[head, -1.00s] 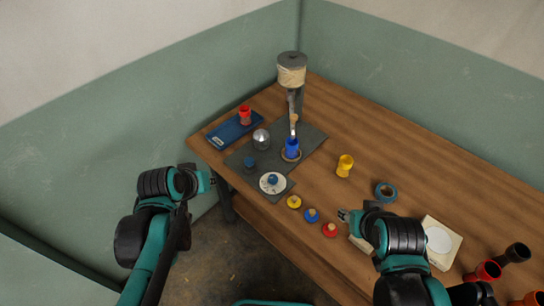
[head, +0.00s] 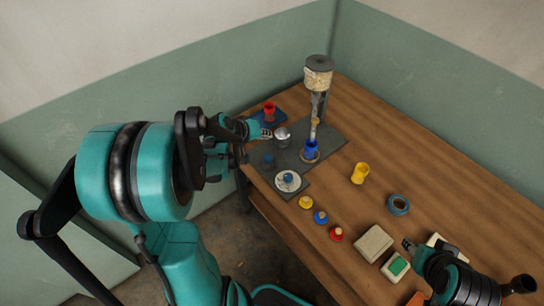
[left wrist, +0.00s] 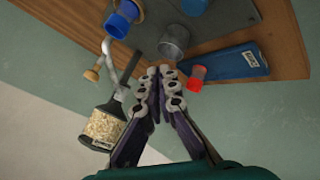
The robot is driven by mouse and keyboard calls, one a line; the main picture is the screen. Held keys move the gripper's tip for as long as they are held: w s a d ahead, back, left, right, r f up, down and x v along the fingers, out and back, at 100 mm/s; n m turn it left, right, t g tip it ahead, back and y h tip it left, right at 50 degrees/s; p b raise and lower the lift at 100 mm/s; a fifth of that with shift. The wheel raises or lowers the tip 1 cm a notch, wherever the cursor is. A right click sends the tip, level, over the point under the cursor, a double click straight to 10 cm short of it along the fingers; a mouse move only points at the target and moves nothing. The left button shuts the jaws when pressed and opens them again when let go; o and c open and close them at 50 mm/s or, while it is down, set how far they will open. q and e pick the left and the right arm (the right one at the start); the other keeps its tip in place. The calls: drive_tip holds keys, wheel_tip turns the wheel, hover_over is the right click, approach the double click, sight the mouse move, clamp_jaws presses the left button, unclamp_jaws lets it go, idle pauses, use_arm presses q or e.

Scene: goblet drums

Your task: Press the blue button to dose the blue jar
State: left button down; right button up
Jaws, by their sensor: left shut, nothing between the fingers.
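The blue jar (head: 310,148) stands upright under the spout of the hopper stand (head: 319,75); it also shows in the left wrist view (left wrist: 122,17). A blue knob (head: 288,178) sits on a round white dial, and a darker blue one (head: 267,159) is on the grey mat; I cannot tell which is the button. My left gripper (head: 268,133) is shut and empty, just left of the metal cup (head: 283,138) in the head view. In the left wrist view its fingertips (left wrist: 165,70) point at the cup (left wrist: 174,38). My right gripper (head: 406,243) is at the lower right, its jaws unclear.
A yellow jar (head: 359,173), blue tape ring (head: 398,204) and small yellow, blue and red knobs lie to the right. Wood is bare behind the yellow jar.

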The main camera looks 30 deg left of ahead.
sight(269, 156)
use_arm(q)
wheel_tip(269, 156, down, 9)
drive_tip(key=b, duration=0.7)
drive_tip(key=shift+b, duration=0.3)
idle(1.1)
drive_tip(key=shift+f+b, duration=0.3)
drive_tip(key=shift+f, duration=0.05)
drive_tip(key=shift+f+b, duration=0.9)
drive_tip(key=shift+f, duration=0.1)
idle(0.9)
drive_tip(key=shift+r, duration=0.1)
drive_tip(key=shift+r+p, duration=1.2)
drive_tip(key=shift+r, duration=0.15)
